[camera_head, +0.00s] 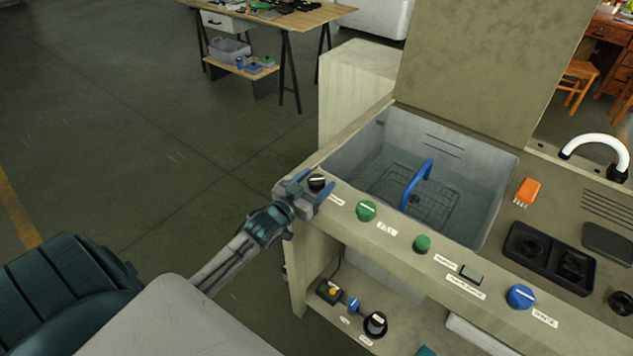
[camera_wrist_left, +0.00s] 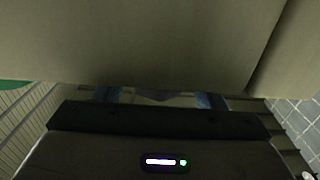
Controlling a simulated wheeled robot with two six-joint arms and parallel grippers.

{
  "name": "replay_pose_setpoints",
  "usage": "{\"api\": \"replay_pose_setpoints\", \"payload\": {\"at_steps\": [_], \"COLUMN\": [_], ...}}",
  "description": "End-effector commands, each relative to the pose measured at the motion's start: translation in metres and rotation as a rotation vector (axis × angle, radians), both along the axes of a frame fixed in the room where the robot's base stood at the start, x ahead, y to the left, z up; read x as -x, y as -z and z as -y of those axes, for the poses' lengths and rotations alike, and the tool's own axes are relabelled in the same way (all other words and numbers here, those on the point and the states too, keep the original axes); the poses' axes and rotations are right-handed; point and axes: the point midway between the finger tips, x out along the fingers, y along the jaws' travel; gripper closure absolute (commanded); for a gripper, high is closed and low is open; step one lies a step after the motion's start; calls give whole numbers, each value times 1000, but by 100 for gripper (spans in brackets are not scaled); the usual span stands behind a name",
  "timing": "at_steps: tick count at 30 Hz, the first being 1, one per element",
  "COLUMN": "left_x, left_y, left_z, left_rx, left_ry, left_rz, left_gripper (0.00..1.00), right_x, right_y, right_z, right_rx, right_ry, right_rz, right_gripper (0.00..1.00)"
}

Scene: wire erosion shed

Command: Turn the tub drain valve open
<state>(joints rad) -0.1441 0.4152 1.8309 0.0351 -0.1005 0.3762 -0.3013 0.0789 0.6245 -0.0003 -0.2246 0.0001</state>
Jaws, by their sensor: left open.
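A row of controls runs along the front ledge of the machine beside the water tub (camera_head: 497,195). The leftmost is a black knob (camera_head: 317,182) with a light mark, then come a green knob (camera_head: 366,210) and a smaller green one (camera_head: 422,243). Their labels are too small for me to tell surely which is the drain valve. My left gripper (camera_head: 314,185) is open at the black knob, with a finger on either side of it in the picture; I cannot tell whether they touch. In the left wrist view, its fingers (camera_wrist_left: 157,98) show small against a beige surface, and no knob is visible. My right gripper is not in view.
A grey button (camera_head: 471,274) and a blue knob (camera_head: 520,297) sit farther right. A wire basket with a blue handle (camera_head: 416,184) stands in the tub. A lower shelf (camera_head: 410,326) holds more controls. Open floor (camera_head: 170,190) lies left of the machine.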

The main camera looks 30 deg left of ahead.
Motion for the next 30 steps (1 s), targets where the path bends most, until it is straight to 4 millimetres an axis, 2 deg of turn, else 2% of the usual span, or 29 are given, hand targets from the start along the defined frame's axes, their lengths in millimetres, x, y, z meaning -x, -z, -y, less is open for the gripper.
{"api": "replay_pose_setpoints", "payload": {"at_steps": [16, 21, 23, 30], "left_x": [-6, -6, -6, -7], "left_y": [0, 0, 0, 2], "left_z": [1, 1, 1, 2], "left_rx": [-1, -1, -1, -1], "left_ry": [4, 4, 4, 2], "left_rz": [-1, -1, -1, -3], "left_gripper": [36, 69, 80, 80], "right_x": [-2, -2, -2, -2], "right_y": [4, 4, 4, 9], "right_z": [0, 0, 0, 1], "right_rx": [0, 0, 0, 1], "right_ry": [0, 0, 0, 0], "right_rz": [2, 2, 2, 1], "right_gripper": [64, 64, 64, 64]}}
